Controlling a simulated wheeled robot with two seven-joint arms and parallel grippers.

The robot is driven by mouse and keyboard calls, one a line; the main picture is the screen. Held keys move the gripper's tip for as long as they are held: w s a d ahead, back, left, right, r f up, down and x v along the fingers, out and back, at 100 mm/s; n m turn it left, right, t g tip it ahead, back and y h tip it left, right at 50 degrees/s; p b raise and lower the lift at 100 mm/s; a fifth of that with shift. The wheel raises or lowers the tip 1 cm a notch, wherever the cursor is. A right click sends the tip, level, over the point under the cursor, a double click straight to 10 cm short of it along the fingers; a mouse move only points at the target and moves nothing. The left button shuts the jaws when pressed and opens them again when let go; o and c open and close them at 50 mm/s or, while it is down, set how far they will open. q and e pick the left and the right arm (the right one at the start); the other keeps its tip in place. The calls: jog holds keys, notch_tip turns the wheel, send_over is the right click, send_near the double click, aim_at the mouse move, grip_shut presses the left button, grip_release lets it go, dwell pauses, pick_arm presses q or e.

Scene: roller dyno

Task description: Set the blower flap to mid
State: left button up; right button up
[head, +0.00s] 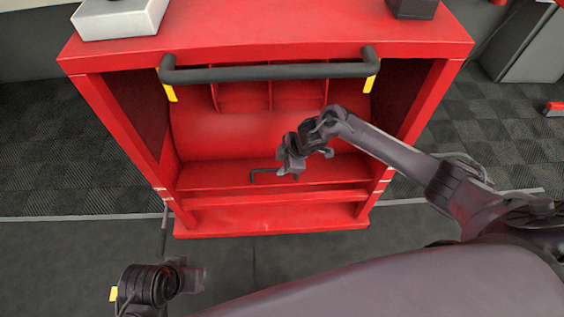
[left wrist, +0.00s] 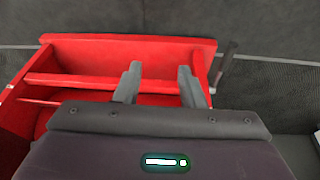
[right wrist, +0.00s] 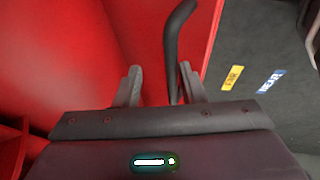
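A red housing (head: 270,52) stands ahead, open at the front, with a curved red surface inside; I cannot tell which part is the blower flap. A dark bent lever (head: 262,171) sticks out low inside it. My right gripper (head: 291,158) is at this lever. In the right wrist view the dark lever (right wrist: 177,45) reaches down between the open fingers (right wrist: 158,85), nearer the right finger; contact is unclear. My left gripper (head: 196,275) is low at the front left, away from the housing. Its fingers (left wrist: 158,85) are apart and empty in the left wrist view.
A thick dark bar (head: 265,72) with yellow tags crosses the housing's upper front. A thin dark rod (head: 164,225) stands by its lower left side. Yellow (right wrist: 232,77) and blue (right wrist: 270,81) labels show in the right wrist view. The floor left of the housing is clear.

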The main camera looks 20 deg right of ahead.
jog(key=shift+s, duration=0.2)
